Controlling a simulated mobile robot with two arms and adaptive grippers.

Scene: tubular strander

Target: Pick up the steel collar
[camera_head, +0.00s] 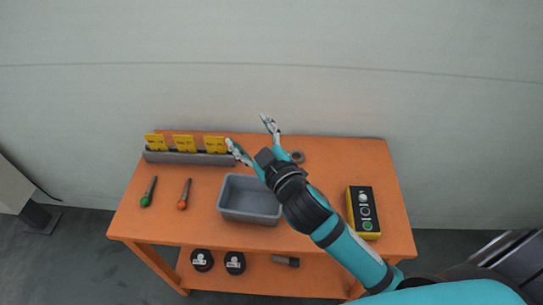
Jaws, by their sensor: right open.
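A small grey ring, which looks like the steel collar (298,157), lies on the orange table near its back edge, just right of my right gripper. My right gripper (250,133) is open and empty. Its two fingers point toward the back of the table, and its arm reaches in from the lower right. The collar sits beside the base of the right-hand finger, outside the jaws, and looks partly hidden by it. I cannot tell the gripper's height above the table. My left gripper is not in view.
A grey bin (232,209) stands mid-table, beside my right gripper. A grey rack with yellow cards (185,158) is at the back left. Green (148,192) and orange-red (185,194) handled tools lie at left. A yellow-black button box (363,212) stands at right. Several items sit on the lower shelf.

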